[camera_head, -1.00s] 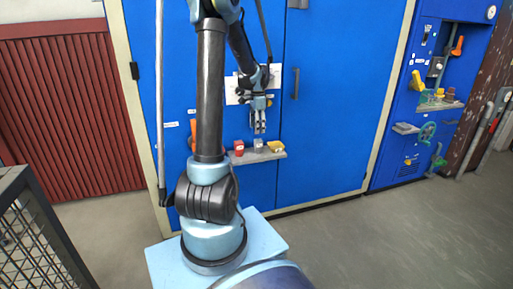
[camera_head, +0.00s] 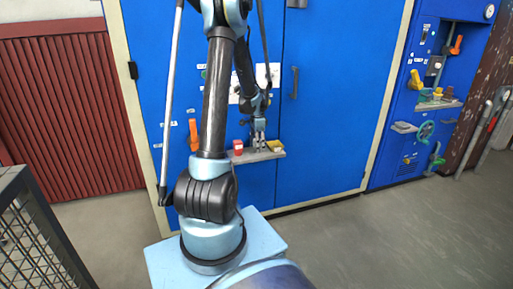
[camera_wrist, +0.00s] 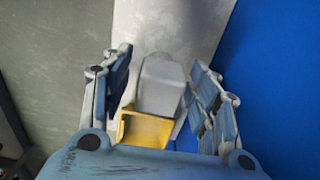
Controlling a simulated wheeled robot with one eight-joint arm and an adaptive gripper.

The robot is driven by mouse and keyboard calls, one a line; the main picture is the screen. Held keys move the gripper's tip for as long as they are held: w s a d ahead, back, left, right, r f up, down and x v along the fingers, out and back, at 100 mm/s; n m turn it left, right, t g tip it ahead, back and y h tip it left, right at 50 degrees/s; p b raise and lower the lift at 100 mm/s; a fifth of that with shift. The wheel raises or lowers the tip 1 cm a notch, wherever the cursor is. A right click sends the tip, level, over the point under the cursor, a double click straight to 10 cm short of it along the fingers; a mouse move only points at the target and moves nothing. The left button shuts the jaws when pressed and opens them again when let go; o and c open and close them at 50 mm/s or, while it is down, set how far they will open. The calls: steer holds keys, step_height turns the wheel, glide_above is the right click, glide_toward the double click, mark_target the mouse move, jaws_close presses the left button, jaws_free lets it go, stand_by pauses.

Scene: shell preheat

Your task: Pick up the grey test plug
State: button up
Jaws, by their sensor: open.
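The grey test plug (camera_wrist: 160,86) is in the wrist view, between the two fingers of my gripper (camera_wrist: 163,62). The fingers are spread, one on each side of it; I cannot tell whether either touches it. In the head view my gripper (camera_head: 259,145) points down at the middle of a small grey shelf (camera_head: 262,157) on the blue cabinet. It mostly hides the plug there.
A red block (camera_head: 238,147) is on the shelf to the left, and a yellow piece (camera_head: 276,146) is to the right. The yellow piece also shows close to the plug in the wrist view (camera_wrist: 146,131). An orange handle (camera_head: 194,135) is on the cabinet left of the shelf.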

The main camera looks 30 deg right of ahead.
steer(key=shift+f, duration=0.2)
steer(key=c, duration=1.2)
